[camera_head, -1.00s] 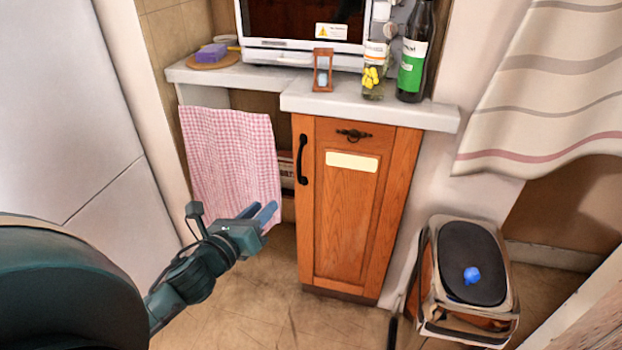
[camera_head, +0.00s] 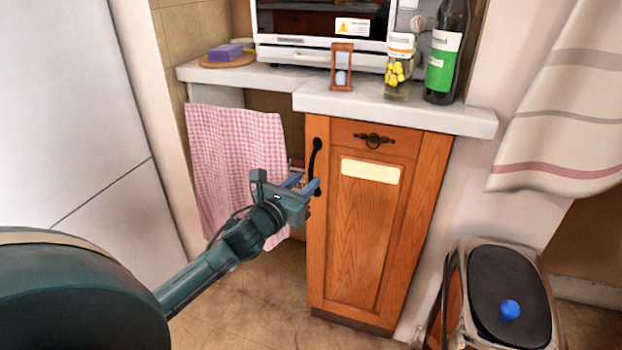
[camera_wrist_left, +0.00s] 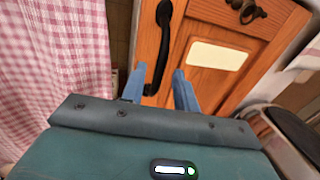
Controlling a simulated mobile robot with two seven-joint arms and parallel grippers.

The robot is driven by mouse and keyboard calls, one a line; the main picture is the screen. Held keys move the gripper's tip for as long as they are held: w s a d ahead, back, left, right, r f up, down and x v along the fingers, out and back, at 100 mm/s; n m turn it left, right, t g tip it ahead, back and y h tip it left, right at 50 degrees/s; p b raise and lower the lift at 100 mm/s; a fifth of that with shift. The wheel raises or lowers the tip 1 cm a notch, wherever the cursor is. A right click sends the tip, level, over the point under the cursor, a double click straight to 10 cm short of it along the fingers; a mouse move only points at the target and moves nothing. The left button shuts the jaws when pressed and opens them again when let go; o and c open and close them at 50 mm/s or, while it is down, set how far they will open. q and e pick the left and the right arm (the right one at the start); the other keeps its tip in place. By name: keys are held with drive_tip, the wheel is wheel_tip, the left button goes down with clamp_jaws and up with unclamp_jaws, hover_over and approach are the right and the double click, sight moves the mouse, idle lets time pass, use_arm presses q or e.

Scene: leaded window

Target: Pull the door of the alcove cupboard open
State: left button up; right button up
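The alcove cupboard's wooden door (camera_head: 360,245) is closed, with a cream label on it. Its black vertical handle (camera_head: 316,160) is on the left edge and also shows in the left wrist view (camera_wrist_left: 165,45). My left gripper (camera_head: 307,185) is at the lower end of the handle. In the left wrist view my left gripper (camera_wrist_left: 158,84) has its blue fingers apart, with the handle's lower end between them in the picture. I cannot tell whether they touch the handle. My right gripper is out of view.
A worktop (camera_head: 400,108) above carries an hourglass (camera_head: 342,68), a jar (camera_head: 398,70), a bottle (camera_head: 444,60) and a microwave (camera_head: 320,52). A checked cloth (camera_head: 235,150) hangs at left. A bin (camera_head: 505,290) stands at right. The floor before the door is clear.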

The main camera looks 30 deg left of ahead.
sight(309, 177)
use_arm(q)
drive_tip(key=shift+w, duration=1.85)
drive_tip(key=shift+c, duration=0.2)
clamp_jaws()
